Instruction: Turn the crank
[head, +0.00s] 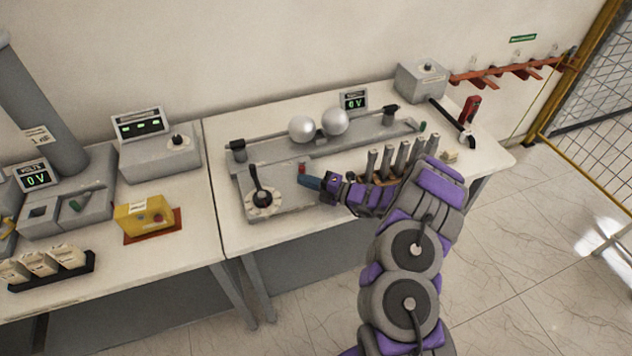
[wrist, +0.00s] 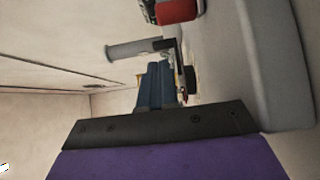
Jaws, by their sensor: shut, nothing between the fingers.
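A black crank-like lever (head: 257,186) stands on a round pale dial (head: 263,206) at the left front of a grey apparatus on the right table. My gripper (head: 308,182) is to the right of this lever, apart from it, close to a small red part (head: 302,168) on the same apparatus. In the wrist view my gripper's blue fingers (wrist: 155,85) are shut with nothing between them. Past them are a grey cylinder (wrist: 135,48) and a black bent piece (wrist: 175,50); I cannot tell whether these belong to the lever. A red cylinder (wrist: 178,10) shows at the top.
Two silver spheres (head: 302,128) sit behind my gripper near a small display (head: 353,100). Several upright grey tools (head: 388,158) stand beside my arm. A yellow box (head: 146,216) is on the left table. Open floor (head: 530,240) lies right of my arm, before a yellow-framed fence (head: 592,85).

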